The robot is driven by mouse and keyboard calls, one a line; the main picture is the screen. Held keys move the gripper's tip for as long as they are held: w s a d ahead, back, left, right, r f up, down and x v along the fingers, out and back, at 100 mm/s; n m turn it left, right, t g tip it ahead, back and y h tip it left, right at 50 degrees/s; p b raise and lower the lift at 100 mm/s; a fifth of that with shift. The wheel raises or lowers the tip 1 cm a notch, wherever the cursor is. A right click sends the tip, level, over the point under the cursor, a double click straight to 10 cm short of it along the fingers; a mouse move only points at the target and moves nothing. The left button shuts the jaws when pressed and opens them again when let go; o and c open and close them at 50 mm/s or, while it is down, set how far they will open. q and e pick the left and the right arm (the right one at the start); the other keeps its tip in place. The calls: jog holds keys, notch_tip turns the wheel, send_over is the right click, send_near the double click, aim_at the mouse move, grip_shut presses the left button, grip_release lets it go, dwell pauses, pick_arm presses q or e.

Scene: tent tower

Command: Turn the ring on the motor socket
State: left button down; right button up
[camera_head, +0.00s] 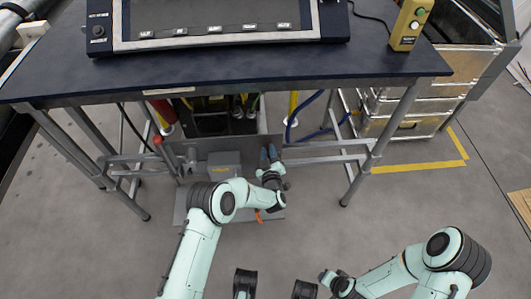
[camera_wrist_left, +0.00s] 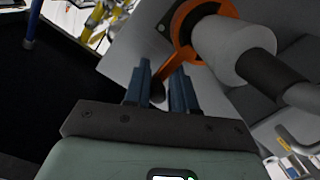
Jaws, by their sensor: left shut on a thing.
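In the left wrist view, the orange ring (camera_wrist_left: 185,30) sits around a pale grey cylindrical plug (camera_wrist_left: 232,46) on a grey panel. An orange arm of the ring runs down toward my fingers. My left gripper (camera_wrist_left: 161,78) is shut on the dark end of that handle (camera_wrist_left: 158,92), between its two blue-grey fingers. In the head view, my left gripper (camera_head: 268,153) is under the table's front edge, beside a grey box. The socket is hidden there. A small orange piece (camera_head: 258,216) shows below my wrist. My right arm's end (camera_head: 338,284) is low in the head view; its fingers are not clear.
A dark-topped table (camera_head: 250,75) stands over the work area on metal legs. A grey box (camera_head: 224,164) and an open dark bay (camera_head: 212,124) lie below it. A dark cable (camera_wrist_left: 270,75) leaves the plug. Metal cases (camera_head: 410,115) stand at the right. The floor at lower right is partly free.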

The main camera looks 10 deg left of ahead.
pick_arm(q)
jog(key=shift+w+d+r+m, duration=0.15)
jog(key=shift+d+r+m, duration=0.1)
jog(key=shift+d+m, duration=0.25)
pick_arm(e)
jog(key=shift+w, duration=0.1)
pick_arm(q)
jog(key=c, duration=1.1)
grip_release()
jog(key=shift+a+f, duration=0.1)
jog(key=shift+f, duration=0.1)
pick_arm(e)
jog(key=shift+d, duration=0.1)
pick_arm(q)
jog(key=shift+f, duration=0.1)
jog(key=p+v, duration=0.3)
jog(key=v, duration=1)
jog(key=shift+s, duration=0.2)
pick_arm(e)
jog(key=s+a+r+g, duration=0.1)
jog(key=s+a+r, duration=0.1)
jog(key=s, duration=0.3)
jog(key=shift+a+r+g+y, duration=0.3)
jog(key=shift+a+r+y, duration=0.1)
jog(key=shift+r, duration=0.35)
